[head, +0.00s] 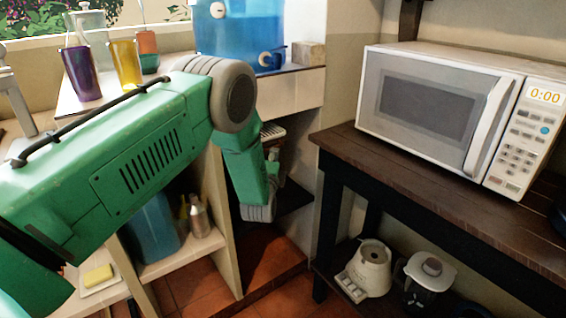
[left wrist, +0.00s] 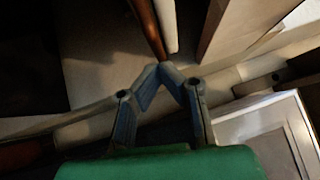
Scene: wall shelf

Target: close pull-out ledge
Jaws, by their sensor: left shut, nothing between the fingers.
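My left arm crosses the head view from the left and bends down in front of a niche below the counter. In the left wrist view my left gripper (left wrist: 163,66) is shut and empty, its two blue-grey fingers meeting at the tips. The tips are by the end of a brown strip (left wrist: 147,25) with a pale edge; I cannot tell whether they touch. In the head view the gripper is largely hidden by my arm. A dark flat ledge (head: 292,196) shows in the niche, partly hidden; I cannot tell if it is the pull-out one. My right gripper is not in view.
A white microwave (head: 430,105) stands on a dark wooden table (head: 390,172) at right, with a blender base (head: 370,268) and jug (head: 427,277) below. Purple (head: 82,73) and yellow (head: 126,64) cups and a blue water tank (head: 240,32) stand on the counter. Tiled floor (head: 272,262) is partly clear.

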